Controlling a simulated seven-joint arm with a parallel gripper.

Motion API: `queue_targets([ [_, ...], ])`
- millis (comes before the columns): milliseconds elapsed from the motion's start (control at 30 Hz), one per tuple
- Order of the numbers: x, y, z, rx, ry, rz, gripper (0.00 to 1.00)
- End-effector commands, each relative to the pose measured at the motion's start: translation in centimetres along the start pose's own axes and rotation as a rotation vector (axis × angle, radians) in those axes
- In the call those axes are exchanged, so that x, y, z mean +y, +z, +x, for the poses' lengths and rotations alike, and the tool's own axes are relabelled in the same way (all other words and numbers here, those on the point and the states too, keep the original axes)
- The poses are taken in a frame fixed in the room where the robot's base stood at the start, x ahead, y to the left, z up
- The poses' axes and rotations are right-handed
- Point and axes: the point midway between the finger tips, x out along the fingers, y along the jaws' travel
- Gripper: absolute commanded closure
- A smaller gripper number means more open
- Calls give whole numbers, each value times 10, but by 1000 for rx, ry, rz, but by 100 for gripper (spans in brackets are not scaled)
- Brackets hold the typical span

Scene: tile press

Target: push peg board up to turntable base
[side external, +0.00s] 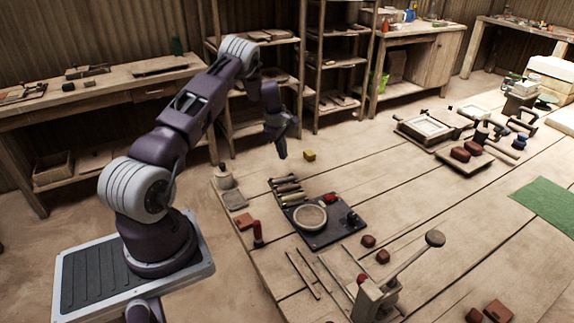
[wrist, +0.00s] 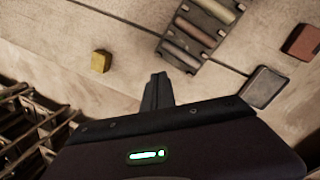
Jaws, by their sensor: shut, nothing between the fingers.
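The peg board (side external: 274,184) is a dark slotted tray with several wooden pegs lying in it. It sits just up and left of the turntable base (side external: 338,228), a dark plate bearing a pale round disc. I cannot tell whether the two touch. In the wrist view the peg board (wrist: 213,45) is at the top, right of centre; the turntable base is not visible there. My gripper (side external: 283,156) is shut and empty, above the table beyond the peg board's far end. In the wrist view its fingertips (wrist: 158,78) are apart from the board.
A yellow block (side external: 310,155) stands near my gripper and also shows at left in the wrist view (wrist: 101,61). A grey slab (side external: 235,199), a red brick (side external: 244,221) and a red-handled tool (side external: 257,233) lie left of the boards. A lever press (side external: 378,298) stands in front.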

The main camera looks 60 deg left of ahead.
Motion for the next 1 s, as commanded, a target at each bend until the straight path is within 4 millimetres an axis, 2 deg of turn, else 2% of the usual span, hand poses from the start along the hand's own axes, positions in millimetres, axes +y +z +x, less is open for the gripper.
queue_targets([
  [33, 7, 6, -2, 48, 16, 235, 100],
  [133, 22, 15, -6, 152, 27, 716, 100],
  [200, 31, 20, -10, 209, 21, 963, 100],
  [300, 38, 24, -12, 253, 12, 1153, 100],
  [467, 40, 21, 5, 261, 6, 1193, 100],
  [700, 47, 11, 53, 259, 7, 1189, 100],
  [900, 52, 5, 85, 259, 7, 1188, 100],
  [1000, 44, 9, 83, 257, 9, 1182, 100],
])
